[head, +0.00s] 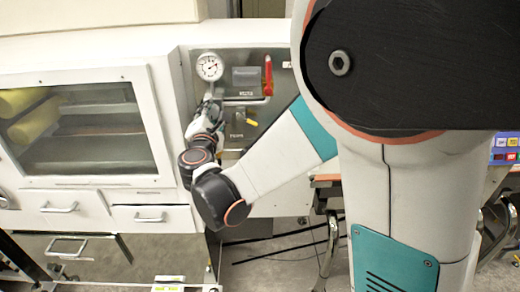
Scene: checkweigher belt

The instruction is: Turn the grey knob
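My gripper (209,99) is small in the head view, at the left part of a metal panel (284,90) just below a round white gauge (209,67). My own wrist covers that part of the panel. I cannot make out the grey knob for sure; it may be hidden behind my gripper or wrist. The fingers are too small and dark to show whether they are open or shut, or whether they touch anything.
A red handle (268,76) stands upright on the panel, right of the gauge. A small yellow part (251,122) sits lower. A white cabinet (157,110) with a glass door stands close on the left, with drawer handles below. My arm fills the right foreground.

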